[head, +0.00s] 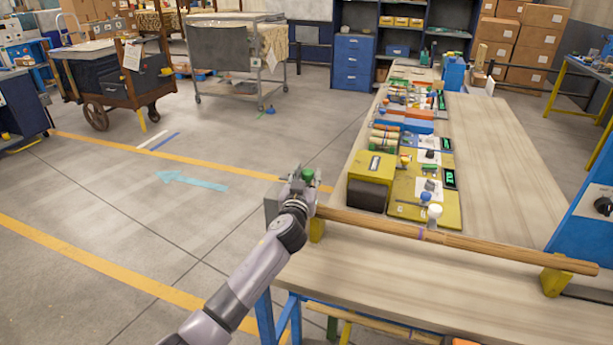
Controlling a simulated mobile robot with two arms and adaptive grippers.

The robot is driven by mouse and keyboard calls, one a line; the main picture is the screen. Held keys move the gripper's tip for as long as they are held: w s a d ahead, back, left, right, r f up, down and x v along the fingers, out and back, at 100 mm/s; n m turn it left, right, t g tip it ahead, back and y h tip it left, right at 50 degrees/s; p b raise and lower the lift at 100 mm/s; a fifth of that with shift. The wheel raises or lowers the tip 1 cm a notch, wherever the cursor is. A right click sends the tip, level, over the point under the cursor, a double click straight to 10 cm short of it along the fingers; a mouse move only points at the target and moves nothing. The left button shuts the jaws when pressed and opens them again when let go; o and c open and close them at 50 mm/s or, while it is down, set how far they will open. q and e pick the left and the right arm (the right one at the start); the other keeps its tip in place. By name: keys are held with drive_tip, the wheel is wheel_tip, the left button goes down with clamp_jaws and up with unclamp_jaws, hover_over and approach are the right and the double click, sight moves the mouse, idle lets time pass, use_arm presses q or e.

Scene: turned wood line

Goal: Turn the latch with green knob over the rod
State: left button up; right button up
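A long wooden rod (500,248) lies across the workbench, its right end on a yellow support (554,281) and its left end at another yellow support (316,231). The green knob (308,174) of the latch shows at the rod's left end, just above and beyond my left gripper (301,187). The gripper is right at the latch and hides most of it. Its fingers are too small and covered to tell whether they are open, shut or touching the knob. My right gripper is out of view.
A yellow and black box (371,181) and a yellow board (408,207) with knobs stand just behind the rod. Coloured parts line the left side of the wooden bench (500,160). The bench's right part is clear. A blue panel (585,235) stands at right.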

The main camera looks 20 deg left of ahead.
use_arm(q)
clamp_jaws()
idle(0.3)
drive_tip(key=n+y+b, duration=0.1)
drive_tip(key=b, duration=0.1)
drive_tip(key=y+b, duration=0.1)
drive_tip(key=b, duration=0.2)
drive_tip(key=n+y+b, duration=0.1)
drive_tip(key=y+b, duration=0.1)
drive_tip(key=b, duration=0.1)
drive_tip(key=shift+d+f+n+g, duration=0.15)
drive_tip(key=shift+d+n+g, duration=0.15)
drive_tip(key=shift+g, duration=0.1)
drive_tip(key=shift+a+y+b, duration=0.1)
drive_tip(key=shift+y+b, duration=0.2)
drive_tip(key=shift+b, duration=0.05)
drive_tip(key=shift+r, duration=0.2)
drive_tip(key=shift+o, duration=0.6)
unclamp_jaws()
